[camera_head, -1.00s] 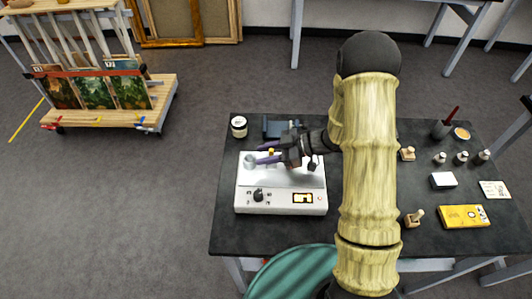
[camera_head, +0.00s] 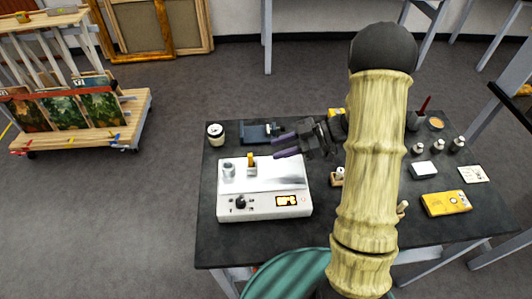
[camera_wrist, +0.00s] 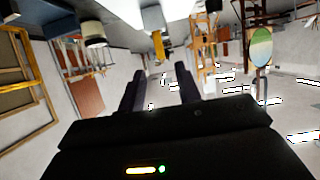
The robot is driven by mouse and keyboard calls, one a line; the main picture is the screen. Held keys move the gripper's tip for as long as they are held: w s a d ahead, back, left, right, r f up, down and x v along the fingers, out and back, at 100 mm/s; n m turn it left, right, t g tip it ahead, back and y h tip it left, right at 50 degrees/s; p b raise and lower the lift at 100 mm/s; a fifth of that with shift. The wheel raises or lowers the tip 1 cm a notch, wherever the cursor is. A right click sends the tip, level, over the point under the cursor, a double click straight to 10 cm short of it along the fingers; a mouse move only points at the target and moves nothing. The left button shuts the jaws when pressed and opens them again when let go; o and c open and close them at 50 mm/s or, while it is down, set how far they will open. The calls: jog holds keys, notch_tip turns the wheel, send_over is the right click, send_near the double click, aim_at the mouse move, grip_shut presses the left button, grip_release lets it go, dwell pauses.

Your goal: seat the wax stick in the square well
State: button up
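The wax stick (camera_head: 251,161), short and orange-yellow, stands roughly upright at the back of the white device (camera_head: 278,205), right of a small metal cup (camera_head: 228,169). In the wrist view the stick (camera_wrist: 158,45) shows at the top, beyond my fingers, against the pale device. The square well is not distinguishable, so I cannot tell how deep the stick sits. My gripper (camera_head: 281,146) is right of the stick and apart from it. In the wrist view my gripper (camera_wrist: 160,90) has its two dark fingers spread, with nothing between them.
A lidded jar (camera_head: 215,134) and a dark blue tray-like item (camera_head: 259,132) lie behind the device. Small stoppered bottles (camera_head: 438,146), a white block (camera_head: 424,169) and a yellow box (camera_head: 446,203) are at the right. The black table's (camera_head: 214,230) front left is bare.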

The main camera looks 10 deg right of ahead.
jog(key=shift+d+r, duration=0.15)
jog(key=shift+d, duration=0.2)
jog(key=shift+s, duration=0.1)
jog(key=w+r+m+t+h, duration=0.3)
jog(key=w+m+t+h, duration=0.1)
jog(key=w+t, duration=0.25)
jog(key=d+r+m+t+h, duration=0.2)
jog(key=d+m+h, duration=0.3)
jog(key=m+h, duration=0.15)
jog(key=s+a+f+m+g+h, duration=0.1)
jog(key=s+m+g+h, duration=0.2)
jog(key=s, duration=1.6)
jog(key=m+g, duration=0.3)
jog(key=m, duration=0.1)
jog(key=shift+f, duration=0.15)
